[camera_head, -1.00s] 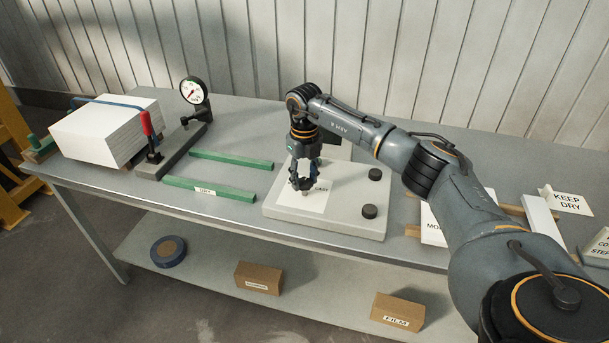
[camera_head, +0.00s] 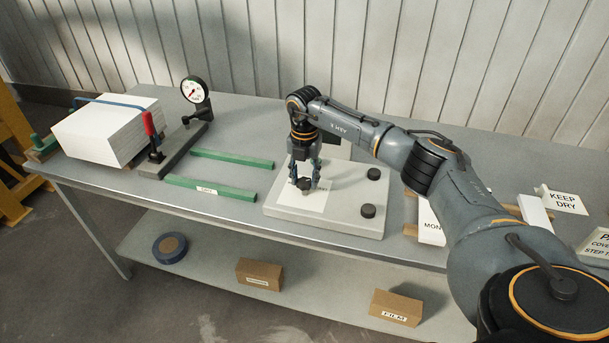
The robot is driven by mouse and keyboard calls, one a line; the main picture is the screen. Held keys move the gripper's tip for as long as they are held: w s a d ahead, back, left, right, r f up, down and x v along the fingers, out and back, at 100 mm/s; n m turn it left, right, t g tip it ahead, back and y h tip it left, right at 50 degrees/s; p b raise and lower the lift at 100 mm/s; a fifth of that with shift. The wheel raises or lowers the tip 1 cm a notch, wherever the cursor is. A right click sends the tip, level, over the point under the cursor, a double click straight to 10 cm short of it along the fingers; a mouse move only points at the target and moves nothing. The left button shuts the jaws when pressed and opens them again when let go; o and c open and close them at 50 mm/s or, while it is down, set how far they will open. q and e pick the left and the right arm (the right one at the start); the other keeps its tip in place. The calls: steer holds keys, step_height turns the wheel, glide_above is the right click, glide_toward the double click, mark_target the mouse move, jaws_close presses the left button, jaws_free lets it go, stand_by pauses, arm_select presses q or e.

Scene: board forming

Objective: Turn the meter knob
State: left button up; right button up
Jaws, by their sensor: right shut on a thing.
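My right gripper (camera_head: 305,184) points down over the light grey panel (camera_head: 335,222) in the middle of the table. It is shut on a small dark knob (camera_head: 305,185) at the white label (camera_head: 314,201) on the panel; the fingers partly hide the knob. Two more dark round knobs, one at the back (camera_head: 374,174) and one at the front (camera_head: 368,211), stand free on the panel's right side. A round dial gauge (camera_head: 195,90) with a white face stands on a grey stand at the back left. My left gripper is not in view.
Green bars (camera_head: 210,188) lie left of the panel. A stack of white sheets (camera_head: 105,130) and a red-handled clamp (camera_head: 150,126) are at the far left. White signs (camera_head: 562,199) and wooden strips lie at the right. A lower shelf holds boxes (camera_head: 397,307) and a blue roll (camera_head: 170,248).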

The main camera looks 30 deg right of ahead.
mark_target(304, 180)
steer(key=shift+m, duration=0.7)
steer(key=o, duration=1.2)
steer(key=shift+c, duration=0.2)
steer(key=shift+r, duration=0.1)
step_height(304, 180, up, 12)
